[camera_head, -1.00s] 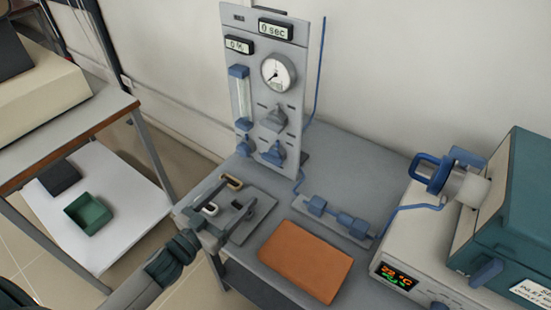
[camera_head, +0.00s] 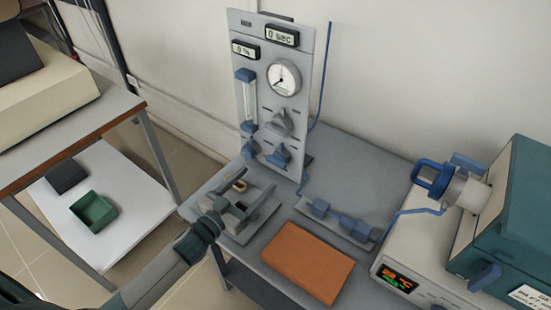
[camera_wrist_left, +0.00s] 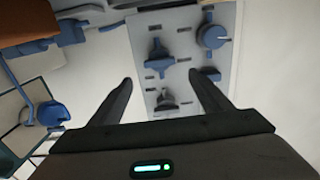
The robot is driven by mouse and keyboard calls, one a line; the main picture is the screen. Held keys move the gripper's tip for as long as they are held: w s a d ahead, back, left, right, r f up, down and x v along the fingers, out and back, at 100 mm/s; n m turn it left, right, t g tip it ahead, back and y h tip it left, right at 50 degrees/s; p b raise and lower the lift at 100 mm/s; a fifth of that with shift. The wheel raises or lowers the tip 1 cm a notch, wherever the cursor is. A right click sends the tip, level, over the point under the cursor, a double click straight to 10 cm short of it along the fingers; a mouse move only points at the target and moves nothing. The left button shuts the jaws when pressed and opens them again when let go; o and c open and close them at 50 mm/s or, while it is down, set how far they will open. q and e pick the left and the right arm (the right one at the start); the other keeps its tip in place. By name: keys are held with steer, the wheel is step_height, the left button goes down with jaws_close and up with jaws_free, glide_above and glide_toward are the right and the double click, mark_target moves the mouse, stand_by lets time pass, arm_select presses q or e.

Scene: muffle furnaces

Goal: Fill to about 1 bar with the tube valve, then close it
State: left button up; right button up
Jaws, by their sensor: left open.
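The grey control panel (camera_head: 262,100) stands on the bench. Its round gauge (camera_head: 284,77) has the needle pointing to the lower left. Below are a grey knob (camera_head: 279,122), a blue valve handle (camera_head: 278,155) and another blue knob (camera_head: 248,148). I cannot tell which is the tube valve. My left gripper (camera_head: 258,180) is open and empty, in front of and below the panel, apart from the knobs. In the left wrist view, the panel appears upside down beyond the spread fingers (camera_wrist_left: 160,84), with the blue handle (camera_wrist_left: 160,58) and grey knob (camera_wrist_left: 165,100) between them.
Displays read 0 sec (camera_head: 282,36) and 0 % (camera_head: 245,49). An orange board (camera_head: 307,262), a blue-fitted tube line (camera_head: 340,221) and a teal furnace (camera_head: 515,215) are to the right.

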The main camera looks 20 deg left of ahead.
mark_target(274, 162)
arm_select(q)
steer(key=p+x, duration=0.2)
steer(key=x, duration=0.7)
steer(key=shift+w+d, duration=0.1)
steer(key=shift+w, duration=0.2)
steer(key=shift+w+d, duration=0.2)
steer(key=shift+w, duration=0.3)
steer(key=c, duration=1)
